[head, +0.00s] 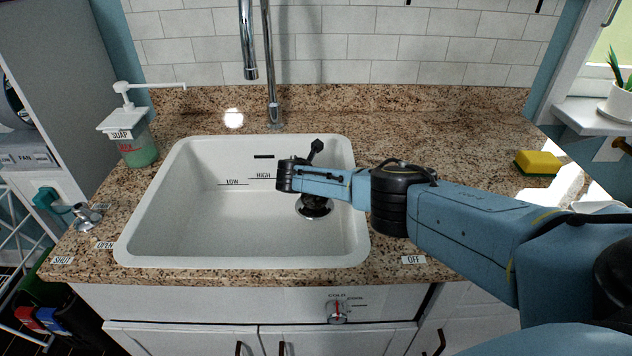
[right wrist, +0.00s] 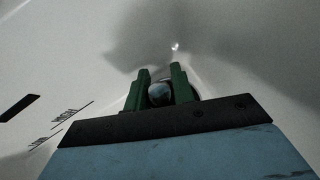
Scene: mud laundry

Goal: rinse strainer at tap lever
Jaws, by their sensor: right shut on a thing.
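My right arm reaches over the white sink (head: 220,215) from the right. In the right wrist view its green-fingered gripper (right wrist: 160,72) points down at the sink bottom, shut on a shiny rounded knob, which appears to be the strainer's (right wrist: 160,94). The strainer or drain fitting (head: 315,210) shows as a dark round thing with a metal rim below my wrist in the head view. I cannot tell whether it is lifted. A small lever dial (head: 337,312) marked COLD is on the sink's front panel. My left gripper is not in view.
A chrome spout (head: 248,45) hangs above the sink's back, beside an upright pipe (head: 270,70). A soap dispenser (head: 130,135) stands at left. A valve with a teal handle (head: 75,212) is at the left edge. A yellow sponge (head: 537,163) lies on the right counter.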

